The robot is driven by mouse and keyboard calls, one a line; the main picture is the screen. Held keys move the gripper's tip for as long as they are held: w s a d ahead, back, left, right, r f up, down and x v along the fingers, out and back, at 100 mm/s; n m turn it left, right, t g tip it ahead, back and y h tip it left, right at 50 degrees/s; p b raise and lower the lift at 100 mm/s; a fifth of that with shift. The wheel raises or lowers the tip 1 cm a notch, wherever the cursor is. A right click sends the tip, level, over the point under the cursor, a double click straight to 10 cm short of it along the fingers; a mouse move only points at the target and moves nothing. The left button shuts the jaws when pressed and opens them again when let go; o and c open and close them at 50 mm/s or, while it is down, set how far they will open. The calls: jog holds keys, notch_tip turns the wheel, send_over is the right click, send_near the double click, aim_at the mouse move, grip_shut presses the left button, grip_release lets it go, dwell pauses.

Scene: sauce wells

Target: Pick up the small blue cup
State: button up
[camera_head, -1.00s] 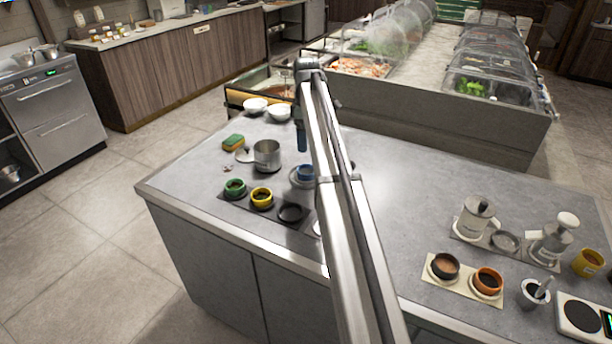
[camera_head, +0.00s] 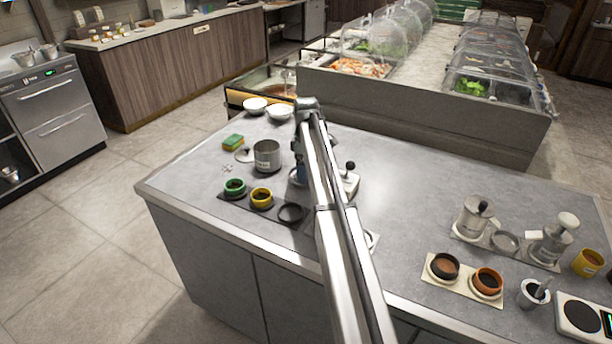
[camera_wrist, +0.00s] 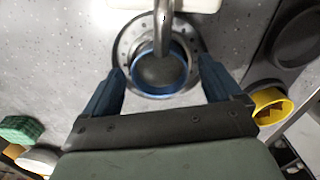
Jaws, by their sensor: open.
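The small blue cup (camera_wrist: 180,88) stands upright on a round grey perforated plate (camera_wrist: 127,48) in the wrist view. Its dark inside faces the camera, and a metal spout-like rod crosses over its far part. My gripper (camera_wrist: 162,70) is open, with one blue finger on each side of the cup. The fingers appear apart from its wall; their exact height against it is unclear. In the head view my arm hides most of the cup and gripper, and only a little blue shows left of the arm.
A metal pot (camera_head: 267,158) stands left of the arm. A dark tray holds a green cup (camera_head: 235,188), a yellow cup (camera_head: 261,198) and an empty ring (camera_head: 291,213). A black-knobbed device (camera_head: 350,184) stands close on the right. The counter's middle right is clear.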

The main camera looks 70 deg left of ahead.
jog(key=shift+c, duration=0.3)
jog(key=c, duration=1.2)
jog(key=shift+o, duration=0.2)
jog(key=shift+r, duration=0.1)
notch_tip(320, 180, up, 10)
